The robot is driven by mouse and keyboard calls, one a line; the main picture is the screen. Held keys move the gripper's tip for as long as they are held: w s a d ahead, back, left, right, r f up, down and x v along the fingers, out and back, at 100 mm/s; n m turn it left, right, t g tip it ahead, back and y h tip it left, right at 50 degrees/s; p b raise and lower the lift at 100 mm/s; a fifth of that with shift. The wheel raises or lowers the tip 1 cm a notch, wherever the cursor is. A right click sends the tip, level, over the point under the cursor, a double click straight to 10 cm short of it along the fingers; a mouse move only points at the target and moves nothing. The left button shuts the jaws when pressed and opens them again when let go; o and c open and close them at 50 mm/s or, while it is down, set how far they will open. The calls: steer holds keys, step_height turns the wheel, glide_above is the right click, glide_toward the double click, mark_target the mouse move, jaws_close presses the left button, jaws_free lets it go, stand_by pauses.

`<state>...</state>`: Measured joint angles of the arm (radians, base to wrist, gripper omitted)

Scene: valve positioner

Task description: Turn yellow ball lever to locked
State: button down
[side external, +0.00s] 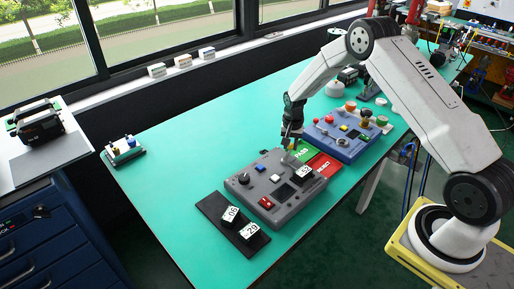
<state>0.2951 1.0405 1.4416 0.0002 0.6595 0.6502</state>
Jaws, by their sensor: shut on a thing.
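The grey control box (262,185) stands on the green table. The yellow ball lever (289,156) is at its back edge, small in the side view, with its ball mostly hidden by my gripper. My gripper (291,146) points down from above and is shut on the lever's ball. The lever's angle and any locked marking are too small to read.
A black tray (215,208) with two numbered blocks lies front left. The table's left is mostly clear.

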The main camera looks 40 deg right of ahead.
mark_target(291, 144)
steer(key=shift+s, duration=0.1)
stand_by(0.4)
steer(key=shift+c, duration=2.2)
jaws_free()
steer(key=shift+r, duration=3.9)
